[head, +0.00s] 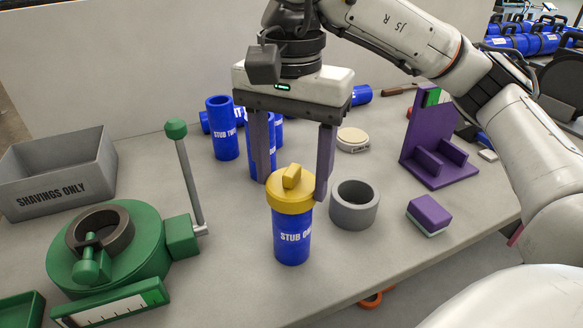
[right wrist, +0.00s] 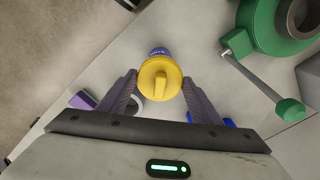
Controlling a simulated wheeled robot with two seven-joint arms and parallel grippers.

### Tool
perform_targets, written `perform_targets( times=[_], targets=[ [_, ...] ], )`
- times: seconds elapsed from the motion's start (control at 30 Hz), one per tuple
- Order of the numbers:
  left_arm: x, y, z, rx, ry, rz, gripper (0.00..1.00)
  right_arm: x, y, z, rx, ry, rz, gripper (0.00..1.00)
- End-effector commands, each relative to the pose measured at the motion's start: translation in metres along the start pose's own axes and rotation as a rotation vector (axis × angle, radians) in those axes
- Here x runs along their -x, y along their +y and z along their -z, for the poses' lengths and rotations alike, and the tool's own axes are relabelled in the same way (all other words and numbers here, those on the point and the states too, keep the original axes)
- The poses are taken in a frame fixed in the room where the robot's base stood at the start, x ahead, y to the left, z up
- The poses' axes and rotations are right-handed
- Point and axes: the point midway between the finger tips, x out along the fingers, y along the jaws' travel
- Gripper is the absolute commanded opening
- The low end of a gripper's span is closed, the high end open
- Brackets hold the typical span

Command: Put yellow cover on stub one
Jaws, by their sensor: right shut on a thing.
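The yellow cover (head: 291,201), a round cap with a raised bar handle, is over the top of the upright blue stub one (head: 291,245). I cannot tell whether it is fully seated. My right gripper (head: 293,190) comes down from above, with one finger on each side of the cover, shut on it. In the right wrist view the cover (right wrist: 154,78) is between the fingertips, and a little of the blue stub (right wrist: 158,51) shows past its rim. My left gripper is not in view.
Blue stub two (head: 223,130) stands behind, near other blue pipes. A grey ring (head: 354,206) is close right of stub one, with a purple block (head: 429,214) beyond. A green facing tool (head: 110,250) with a lever and a grey shavings box (head: 60,175) stand left.

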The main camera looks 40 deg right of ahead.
Motion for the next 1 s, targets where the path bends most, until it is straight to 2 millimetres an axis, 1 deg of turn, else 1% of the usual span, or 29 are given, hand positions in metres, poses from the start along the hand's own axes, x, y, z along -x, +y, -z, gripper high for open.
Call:
perform_targets(
  times=[0.2,0.23,0.33,0.73,0.8,0.87,1.0],
  targets=[
    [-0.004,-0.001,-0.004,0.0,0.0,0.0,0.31,-0.007,0.0,0.0,0.0,0.0,0.0,0.37],
    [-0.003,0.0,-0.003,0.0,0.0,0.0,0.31,-0.005,0.0,0.0,0.0,0.0,0.001,0.63],
    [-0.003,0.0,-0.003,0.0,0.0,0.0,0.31,-0.005,0.0,0.0,0.0,0.0,0.0,0.8],
    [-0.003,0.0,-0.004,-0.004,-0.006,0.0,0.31,-0.005,0.0,0.0,0.0,0.0,0.0,0.8],
    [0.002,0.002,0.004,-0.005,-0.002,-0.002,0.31,0.009,-0.001,0.001,-0.001,0.002,0.003,0.8],
    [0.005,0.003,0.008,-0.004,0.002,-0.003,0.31,0.021,-0.001,0.001,-0.001,0.003,0.005,0.8],
    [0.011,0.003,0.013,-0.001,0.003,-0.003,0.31,0.05,-0.001,0.0,-0.002,0.003,0.005,0.8]
  ],
)
